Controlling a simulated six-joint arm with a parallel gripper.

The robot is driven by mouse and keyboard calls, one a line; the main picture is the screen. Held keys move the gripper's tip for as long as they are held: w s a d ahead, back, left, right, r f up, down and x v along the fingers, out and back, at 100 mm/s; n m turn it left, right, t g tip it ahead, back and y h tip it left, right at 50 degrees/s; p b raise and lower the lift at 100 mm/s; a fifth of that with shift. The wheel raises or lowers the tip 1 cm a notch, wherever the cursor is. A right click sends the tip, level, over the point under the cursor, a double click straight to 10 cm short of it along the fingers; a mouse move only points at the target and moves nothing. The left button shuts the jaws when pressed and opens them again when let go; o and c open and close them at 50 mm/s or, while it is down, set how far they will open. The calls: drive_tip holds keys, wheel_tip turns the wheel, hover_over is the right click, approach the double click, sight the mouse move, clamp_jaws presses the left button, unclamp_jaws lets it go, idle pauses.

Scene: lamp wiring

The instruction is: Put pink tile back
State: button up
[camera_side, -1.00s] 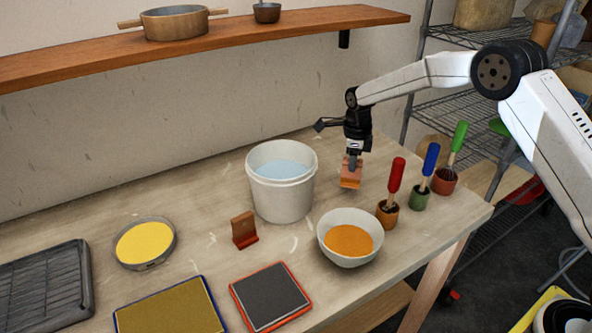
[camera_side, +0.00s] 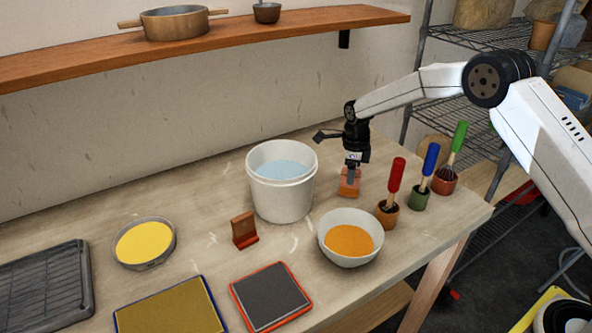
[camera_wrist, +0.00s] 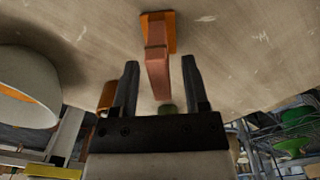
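The pink tile (camera_wrist: 157,72) is a salmon-coloured slab standing up from an orange stand (camera_wrist: 172,32) in the wrist view. In the side view the orange stand (camera_side: 349,188) is on the table between the white bucket and the red-handled tool. My gripper (camera_wrist: 160,64) points down over it, fingers apart. The tile shows between the two fingers with a gap on each side. In the side view my gripper (camera_side: 351,172) is right above the stand and hides much of the tile.
The white bucket (camera_side: 283,202) is close on the left. The white bowl (camera_side: 349,258) of orange contents is in front. Pots with red (camera_side: 396,175), blue (camera_side: 431,158) and green (camera_side: 459,136) handled tools stand right. A second small stand (camera_side: 245,241) is left of the bowl.

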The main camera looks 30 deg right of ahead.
sight(351, 194)
drive_tip(key=shift+r, duration=0.1)
wheel_tip(351, 194, up, 12)
idle(0.9)
idle(0.5)
drive_tip(key=s+a+f+n+t, duration=0.1)
drive_tip(key=s+f+n, duration=0.1)
drive_tip(key=s+n, duration=1.1)
drive_tip(key=s+a+f+n+t, duration=0.1)
drive_tip(key=s+a+f+n, duration=0.1)
drive_tip(key=s+n, duration=1.2)
drive_tip(key=shift+s+f+t, duration=0.3)
drive_tip(key=shift+s+f, duration=0.05)
drive_tip(key=shift+s, duration=0.45)
drive_tip(key=shift+a, duration=0.1)
